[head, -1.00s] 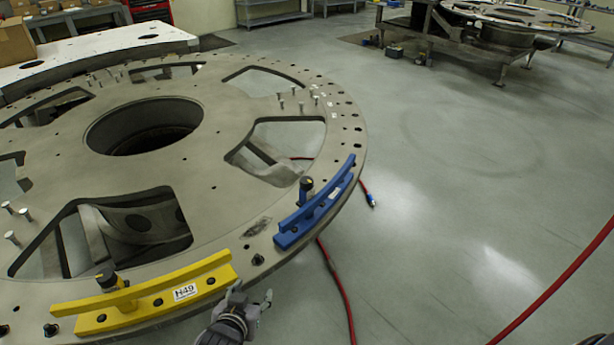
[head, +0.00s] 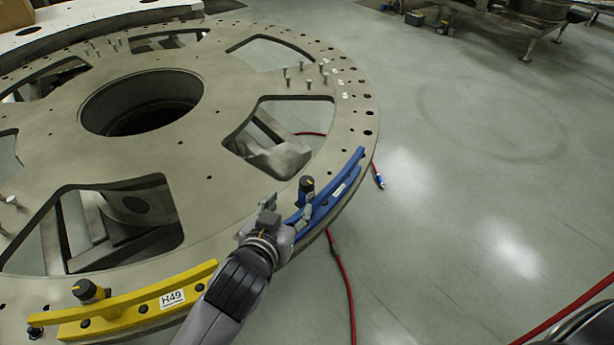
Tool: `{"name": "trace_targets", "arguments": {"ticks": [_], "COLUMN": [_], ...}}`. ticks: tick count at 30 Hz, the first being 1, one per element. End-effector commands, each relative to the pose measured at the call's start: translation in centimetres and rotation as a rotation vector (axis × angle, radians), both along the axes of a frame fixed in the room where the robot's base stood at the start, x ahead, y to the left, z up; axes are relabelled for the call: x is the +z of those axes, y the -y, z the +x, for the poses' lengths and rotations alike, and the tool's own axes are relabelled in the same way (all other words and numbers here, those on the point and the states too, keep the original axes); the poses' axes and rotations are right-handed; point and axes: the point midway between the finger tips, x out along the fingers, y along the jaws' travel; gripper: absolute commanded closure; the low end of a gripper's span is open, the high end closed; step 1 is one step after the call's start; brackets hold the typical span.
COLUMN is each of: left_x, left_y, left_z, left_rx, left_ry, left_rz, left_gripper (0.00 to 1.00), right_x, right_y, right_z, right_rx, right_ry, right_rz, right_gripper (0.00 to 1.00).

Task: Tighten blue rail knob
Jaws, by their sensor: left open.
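The blue rail (head: 346,176) is bolted near the right rim of the round turret plate (head: 205,220). One finger shows over the plate and the other is near the blue rail's lower end. The gripper hides that end of the rail. I cannot tell whether a finger touches the rail. My right gripper is not in view.
A yellow rail (head: 130,302) labelled H49, with its own knob (head: 88,291), sits at the plate's lower left, partly behind my left arm. Several upright pins (head: 305,75) stand on the plate. A red hose (head: 343,270) lies on the floor, which is open at right.

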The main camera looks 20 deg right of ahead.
Motion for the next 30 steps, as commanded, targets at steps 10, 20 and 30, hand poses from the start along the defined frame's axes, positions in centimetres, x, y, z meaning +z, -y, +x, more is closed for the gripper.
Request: {"name": "trace_targets", "arguments": {"ticks": [10, 20, 30], "left_x": [-2.1, -4.0, -5.3], "left_y": [3.1, 5.6, 7.2], "left_z": [4.7, 8.4, 10.8], "left_rx": [0.0, 0.0, 0.0], "left_ry": [0.001, 0.002, 0.0], "left_rz": [0.002, 0.003, 0.0], "left_gripper": [0.49, 0.49, 0.49], "right_x": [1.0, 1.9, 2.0], "right_y": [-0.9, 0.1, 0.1], "right_z": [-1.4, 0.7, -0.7], "right_rx": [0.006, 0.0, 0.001], "right_ry": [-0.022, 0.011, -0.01], "right_rz": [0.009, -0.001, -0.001], "right_gripper": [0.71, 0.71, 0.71]}}
